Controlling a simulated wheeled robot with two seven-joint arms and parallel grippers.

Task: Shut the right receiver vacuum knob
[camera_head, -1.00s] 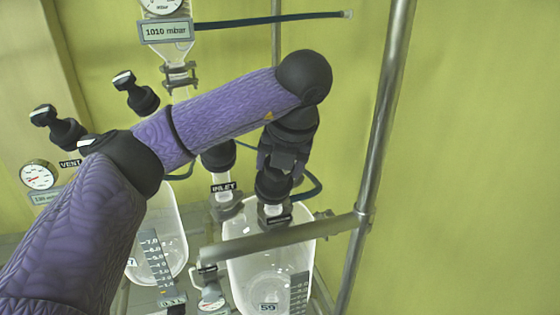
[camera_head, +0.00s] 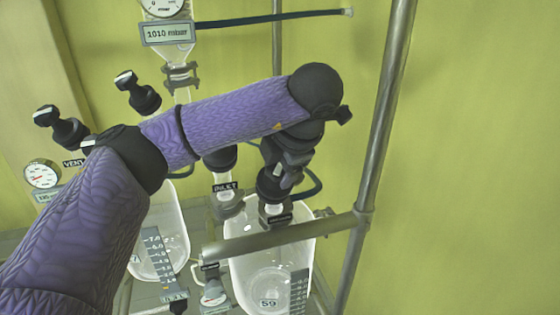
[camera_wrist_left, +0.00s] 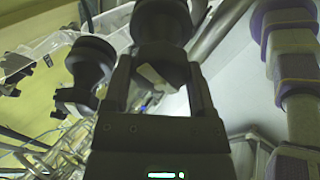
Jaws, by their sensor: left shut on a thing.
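The right receiver (camera_head: 240,262) is a clear vessel marked 59. A black knob (camera_head: 268,186) stands on its top, above a small dark label I cannot read. My left gripper (camera_head: 280,178) reaches down to this knob from above and is shut on it. In the left wrist view, the black knob (camera_wrist_left: 160,22) with a pale marking lies between the fingers of my left gripper (camera_wrist_left: 160,68). My arm hides part of the area around the knob. My right gripper is not in view.
A metal rail (camera_head: 280,238) crosses in front of the receiver and joins an upright post (camera_head: 378,140). Another black knob (camera_head: 222,158), labelled INLET, stands close on the left. The left receiver (camera_head: 170,225) is beyond it. The right side is clear.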

